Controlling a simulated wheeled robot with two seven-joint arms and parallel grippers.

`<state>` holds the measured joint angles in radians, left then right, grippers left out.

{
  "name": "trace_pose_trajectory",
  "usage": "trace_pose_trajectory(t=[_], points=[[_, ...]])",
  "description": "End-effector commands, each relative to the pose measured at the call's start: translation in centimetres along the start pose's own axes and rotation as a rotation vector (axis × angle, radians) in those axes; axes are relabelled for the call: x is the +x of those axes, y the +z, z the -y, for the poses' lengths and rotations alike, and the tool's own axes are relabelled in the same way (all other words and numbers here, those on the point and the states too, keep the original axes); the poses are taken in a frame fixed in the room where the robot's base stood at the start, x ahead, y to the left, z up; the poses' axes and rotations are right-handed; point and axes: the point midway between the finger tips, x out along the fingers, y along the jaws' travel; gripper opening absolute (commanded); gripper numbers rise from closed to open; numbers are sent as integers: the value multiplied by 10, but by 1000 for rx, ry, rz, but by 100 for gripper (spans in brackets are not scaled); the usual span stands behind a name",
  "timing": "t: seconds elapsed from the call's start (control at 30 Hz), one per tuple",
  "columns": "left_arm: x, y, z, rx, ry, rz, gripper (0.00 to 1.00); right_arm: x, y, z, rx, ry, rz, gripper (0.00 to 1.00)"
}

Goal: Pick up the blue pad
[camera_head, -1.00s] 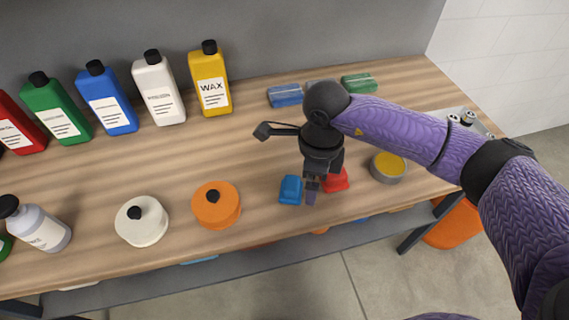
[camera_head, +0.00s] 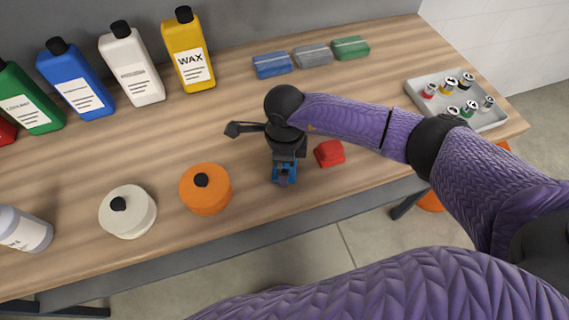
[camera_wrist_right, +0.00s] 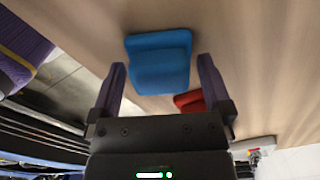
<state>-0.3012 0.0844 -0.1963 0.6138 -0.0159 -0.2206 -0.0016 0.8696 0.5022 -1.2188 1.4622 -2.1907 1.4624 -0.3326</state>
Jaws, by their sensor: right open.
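The blue pad (camera_wrist_right: 160,62) is a small rounded blue block on the wooden table. In the head view the blue pad (camera_head: 279,168) shows only in part, mostly hidden under my right gripper (camera_head: 285,181). The right gripper points down over it, open. In the right wrist view the pad lies between and a little beyond the two spread fingers, with space beside each; I cannot tell how far above it the fingertips are. My left gripper is not in view.
A red pad (camera_head: 329,153) lies close to the right of the gripper. Orange (camera_head: 205,190) and white (camera_head: 128,212) round lidded containers stand to the left. Blue (camera_head: 272,65), grey (camera_head: 313,55) and green (camera_head: 350,48) blocks lie at the back. A grey tray (camera_head: 481,124) with small cans is at right.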

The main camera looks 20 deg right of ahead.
Motion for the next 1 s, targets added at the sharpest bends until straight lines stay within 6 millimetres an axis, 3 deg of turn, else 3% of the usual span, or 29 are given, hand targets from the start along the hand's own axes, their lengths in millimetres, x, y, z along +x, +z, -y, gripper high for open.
trace_pose_trajectory(t=[0.03,0.07,0.47,0.67,1.0], points=[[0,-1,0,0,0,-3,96,0,0,0,0,0,0,96],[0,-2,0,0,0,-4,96,0,0,0,0,0,0,89],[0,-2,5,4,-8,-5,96,-1,0,0,1,0,1,6],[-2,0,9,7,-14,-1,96,-6,0,1,0,-1,2,6],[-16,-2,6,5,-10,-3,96,-87,0,1,1,-4,2,6]])
